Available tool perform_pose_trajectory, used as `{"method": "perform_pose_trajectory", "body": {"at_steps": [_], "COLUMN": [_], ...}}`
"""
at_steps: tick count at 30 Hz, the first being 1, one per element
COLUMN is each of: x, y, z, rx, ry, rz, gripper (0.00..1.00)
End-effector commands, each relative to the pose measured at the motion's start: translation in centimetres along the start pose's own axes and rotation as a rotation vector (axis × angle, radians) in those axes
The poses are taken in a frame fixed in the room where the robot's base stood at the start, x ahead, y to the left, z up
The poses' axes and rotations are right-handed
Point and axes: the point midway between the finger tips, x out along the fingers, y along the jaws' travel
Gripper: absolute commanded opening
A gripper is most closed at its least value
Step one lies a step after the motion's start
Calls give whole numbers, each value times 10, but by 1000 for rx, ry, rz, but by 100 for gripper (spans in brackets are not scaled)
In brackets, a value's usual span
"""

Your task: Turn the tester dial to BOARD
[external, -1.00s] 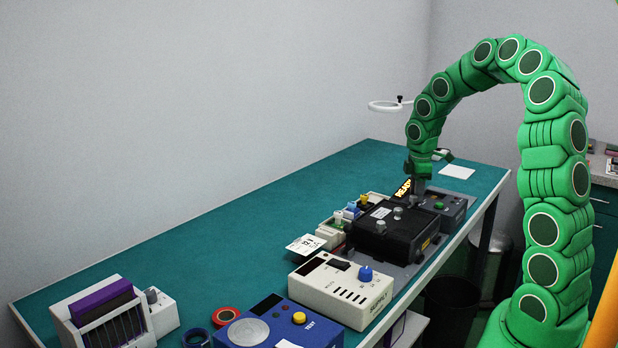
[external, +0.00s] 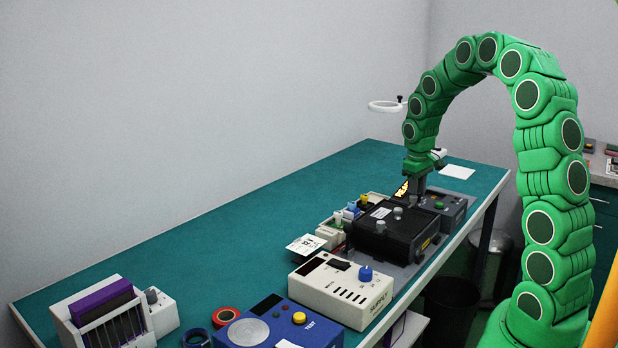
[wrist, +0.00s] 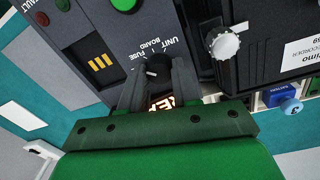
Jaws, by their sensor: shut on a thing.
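The tester (external: 455,212) is a dark grey box at the far right end of the row on the bench; its panel (wrist: 115,55) fills the upper middle of the wrist view. Its black dial (wrist: 158,66) has a white mark on its left side, the side of the FUSE label. UNIT, BOARD and FUSE are printed beside the dial. The exact setting is hard to read. My gripper (wrist: 155,82) is shut on the dial, one finger on each side. In the external view my gripper (external: 418,183) points down at the tester, and the dial is hidden there.
A green button (wrist: 122,4) and a lit orange display (wrist: 162,102) are close to my fingers. A black box with a silver knob (wrist: 225,44) stands beside the tester. The cream supply box (external: 340,290) is nearer the camera.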

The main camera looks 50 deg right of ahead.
Motion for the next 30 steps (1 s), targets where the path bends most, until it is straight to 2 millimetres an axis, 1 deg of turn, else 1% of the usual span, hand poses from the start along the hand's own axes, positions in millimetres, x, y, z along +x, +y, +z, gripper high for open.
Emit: {"method": "perform_pose_trajectory", "body": {"at_steps": [18, 24, 30], "x": [0, 1, 1], "y": [2, 1, 1], "z": [0, 0, 1], "rx": [572, 717, 818], "ry": [-28, -36, -42], "rz": [2, 1, 0], "gripper": [0, 0, 0]}}
